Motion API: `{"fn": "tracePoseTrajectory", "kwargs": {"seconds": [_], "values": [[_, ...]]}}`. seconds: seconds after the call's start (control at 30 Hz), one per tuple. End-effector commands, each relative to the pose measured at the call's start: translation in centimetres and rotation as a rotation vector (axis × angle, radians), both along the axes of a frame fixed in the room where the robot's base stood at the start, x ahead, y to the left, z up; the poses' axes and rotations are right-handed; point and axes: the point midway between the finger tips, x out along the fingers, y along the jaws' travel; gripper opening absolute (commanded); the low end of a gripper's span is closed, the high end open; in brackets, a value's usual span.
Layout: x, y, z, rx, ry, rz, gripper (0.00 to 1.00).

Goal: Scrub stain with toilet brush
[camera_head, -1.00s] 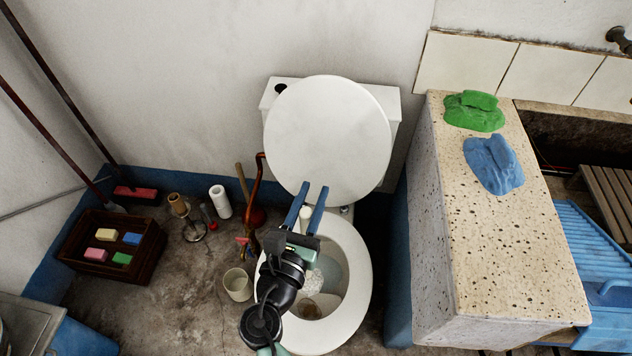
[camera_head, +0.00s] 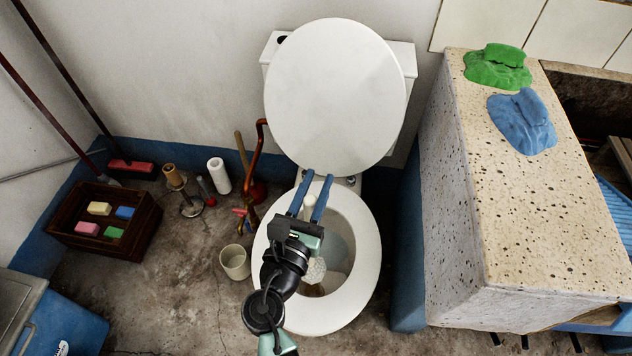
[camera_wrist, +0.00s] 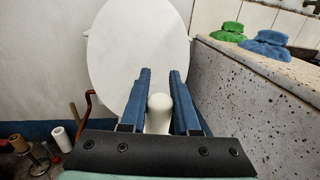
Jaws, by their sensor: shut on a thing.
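The toilet (camera_head: 362,290) stands in the middle of the head view with its lid (camera_head: 335,95) up and its bowl open. My gripper (camera_head: 315,190) is over the bowl, its blue fingers shut on the toilet brush. The white handle end of the toilet brush (camera_head: 308,206) shows between the fingers, and it also shows in the wrist view (camera_wrist: 158,112). The white bristle head (camera_head: 316,270) is down inside the bowl. A brown stain (camera_head: 312,290) shows low in the bowl, close to the brush head and partly hidden by my arm.
A speckled stone trough (camera_head: 540,230) stands to the right, with green (camera_head: 497,68) and blue (camera_head: 523,122) cloths on top. A beige cup (camera_head: 235,262), paper roll (camera_head: 219,175), plunger (camera_head: 258,190) and wooden crate (camera_head: 75,246) stand left on the floor.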

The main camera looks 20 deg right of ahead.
Motion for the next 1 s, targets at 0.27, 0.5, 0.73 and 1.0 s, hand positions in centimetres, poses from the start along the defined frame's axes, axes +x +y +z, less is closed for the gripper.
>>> {"fn": "tracePoseTrajectory", "kwargs": {"seconds": [0.27, 0.5, 0.73, 1.0], "values": [[0.0, 0.0, -3.8, 0.000, -0.001, 0.001, 0.00], [0.1, 0.0, -6.7, -0.001, -0.002, 0.001, 0.00], [0.0, 0.0, -9.5, -0.001, -0.001, 0.000, 0.00], [0.0, 0.0, -12.3, -0.001, -0.001, 0.000, 0.00]]}}
